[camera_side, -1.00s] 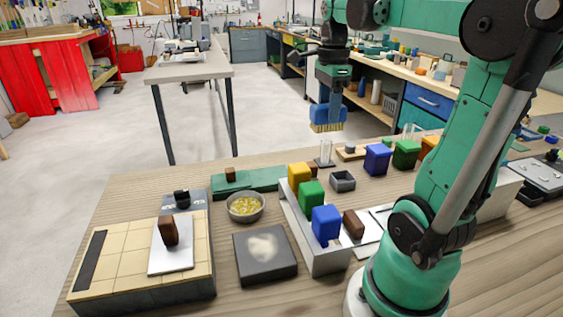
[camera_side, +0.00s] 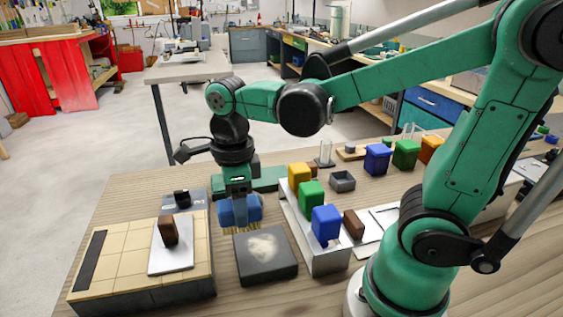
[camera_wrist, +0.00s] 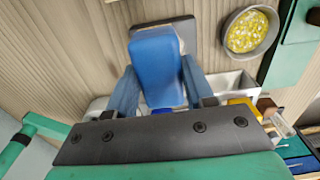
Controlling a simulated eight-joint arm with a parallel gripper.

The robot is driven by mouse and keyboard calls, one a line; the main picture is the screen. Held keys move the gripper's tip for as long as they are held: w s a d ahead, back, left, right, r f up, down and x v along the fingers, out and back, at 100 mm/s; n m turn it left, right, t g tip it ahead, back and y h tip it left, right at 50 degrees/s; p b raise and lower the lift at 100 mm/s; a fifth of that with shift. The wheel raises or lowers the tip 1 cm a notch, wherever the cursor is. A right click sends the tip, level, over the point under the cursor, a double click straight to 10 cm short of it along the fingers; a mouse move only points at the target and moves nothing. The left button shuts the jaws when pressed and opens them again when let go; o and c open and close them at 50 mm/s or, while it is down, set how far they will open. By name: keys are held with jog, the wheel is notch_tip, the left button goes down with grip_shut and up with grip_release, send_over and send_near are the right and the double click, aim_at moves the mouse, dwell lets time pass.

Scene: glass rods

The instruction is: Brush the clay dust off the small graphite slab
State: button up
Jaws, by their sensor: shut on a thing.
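The graphite slab (camera_side: 266,270) is a small dark square block on the wooden bench, with a pale patch of clay dust (camera_side: 262,246) on the middle of its top. My gripper (camera_side: 239,203) is shut on a blue brush (camera_side: 254,208), bristles down. The tan bristles (camera_side: 238,229) are by the slab's far-left edge; whether they touch it I cannot tell. In the wrist view, the blue brush (camera_wrist: 158,68) sits between my fingers, and a dark corner of the slab (camera_wrist: 183,28) shows beyond it. The dust is mostly hidden there.
Left is a tiled block (camera_side: 120,260) with a white plate (camera_side: 171,258) and brown-handled piece. Right is a metal rail (camera_side: 325,262) with coloured blocks.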

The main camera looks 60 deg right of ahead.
notch_tip(320, 180, down, 6)
jog(key=shift+f, duration=0.25)
jog(key=shift+s+d, duration=0.45)
jog(key=shift+d, duration=0.05)
grip_shut()
jog(key=shift+s+d+f, duration=0.25)
jog(key=shift+s+d, duration=0.5)
jog(key=shift+d, duration=0.05)
jog(key=shift+s+d, duration=1.05)
jog(key=shift+w+a, duration=1.7)
jog(key=shift+a, duration=0.05)
jog(key=shift+w+a+f, duration=0.2)
jog(key=shift+w+a, duration=0.3)
jog(key=shift+w, duration=0.05)
jog(key=shift+w+d, duration=0.1)
jog(key=shift+w, duration=0.15)
jog(key=shift+d+r, duration=0.1)
jog(key=shift+d, duration=0.2)
jog(key=shift+s+d, duration=2.15)
jog(key=shift+s, duration=0.05)
jog(key=shift+w+a, duration=2.2)
jog(key=shift+a, duration=0.05)
jog(key=shift+w+a+r, duration=0.1)
jog(key=shift+r, duration=4.05)
